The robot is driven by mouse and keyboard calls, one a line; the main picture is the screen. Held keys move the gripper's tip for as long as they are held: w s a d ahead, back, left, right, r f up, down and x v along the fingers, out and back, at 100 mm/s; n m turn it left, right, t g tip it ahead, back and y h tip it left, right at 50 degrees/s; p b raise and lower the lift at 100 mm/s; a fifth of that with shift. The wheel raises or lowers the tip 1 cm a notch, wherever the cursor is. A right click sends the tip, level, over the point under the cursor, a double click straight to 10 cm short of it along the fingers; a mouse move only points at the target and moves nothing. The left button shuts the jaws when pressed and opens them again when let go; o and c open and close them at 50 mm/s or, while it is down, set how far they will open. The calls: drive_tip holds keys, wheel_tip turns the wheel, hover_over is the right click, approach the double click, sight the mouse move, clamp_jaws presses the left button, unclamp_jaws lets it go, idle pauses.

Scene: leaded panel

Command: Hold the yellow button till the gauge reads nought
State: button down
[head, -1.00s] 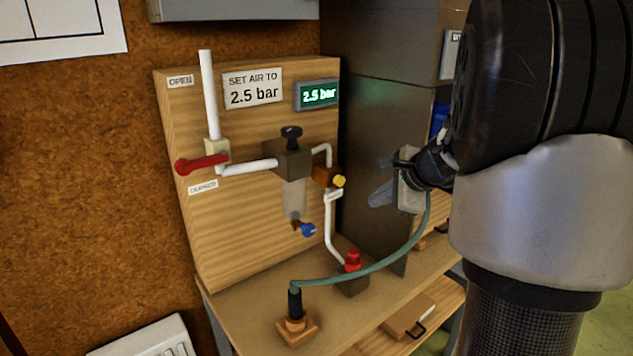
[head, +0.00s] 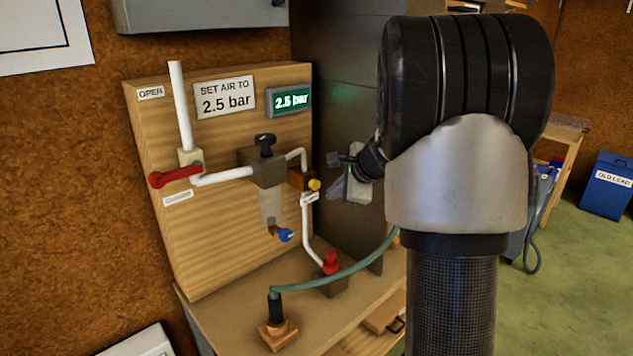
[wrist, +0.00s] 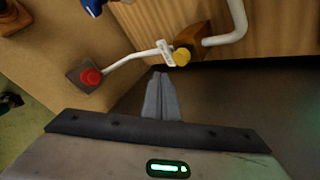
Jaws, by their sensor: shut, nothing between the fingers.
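The yellow button (head: 314,185) sticks out of a small orange-brown block on the wooden panel's right edge. It also shows in the wrist view (wrist: 182,57), just beyond and to the right of my fingertips. My gripper (head: 335,190) is shut and empty, to the right of the button and apart from it. In the wrist view its fingers (wrist: 160,76) are together and point toward the panel. The green-lit gauge display (head: 289,100) at the panel's top right reads 2.5 bar.
A red lever (head: 175,177), a black-knobbed regulator (head: 265,145), a blue tap (head: 285,235) and a red button (head: 331,262) are close by. A green hose (head: 345,275) crosses the bench front. A dark cabinet (head: 335,100) stands behind my gripper.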

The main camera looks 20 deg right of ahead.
drive_tip(key=shift+w+a, duration=0.25)
drive_tip(key=shift+w, duration=0.35)
drive_tip(key=shift+w+a, duration=0.25)
drive_tip(key=shift+w, duration=0.3)
drive_tip(key=shift+w+p, duration=0.1)
drive_tip(key=shift+p, duration=0.2)
idle(1.0)
drive_tip(key=shift+w+a, duration=0.15)
drive_tip(key=shift+w, duration=0.15)
drive_tip(key=shift+w+a, duration=0.25)
drive_tip(key=shift+w, duration=0.25)
idle(1.8)
idle(1.9)
drive_tip(key=shift+s+d, duration=0.2)
drive_tip(key=shift+s, duration=0.25)
drive_tip(key=shift+s+d, duration=0.2)
drive_tip(key=shift+s, duration=0.25)
drive_tip(key=shift+b, duration=0.3)
drive_tip(key=shift+s+d+b, duration=0.35)
drive_tip(key=shift+s, duration=0.45)
drive_tip(key=shift+s+d+b, duration=0.3)
drive_tip(key=shift+s+b, duration=0.05)
drive_tip(key=shift+s, duration=0.4)
drive_tip(key=shift+s+d+b, duration=0.35)
drive_tip(key=shift+s, duration=0.45)
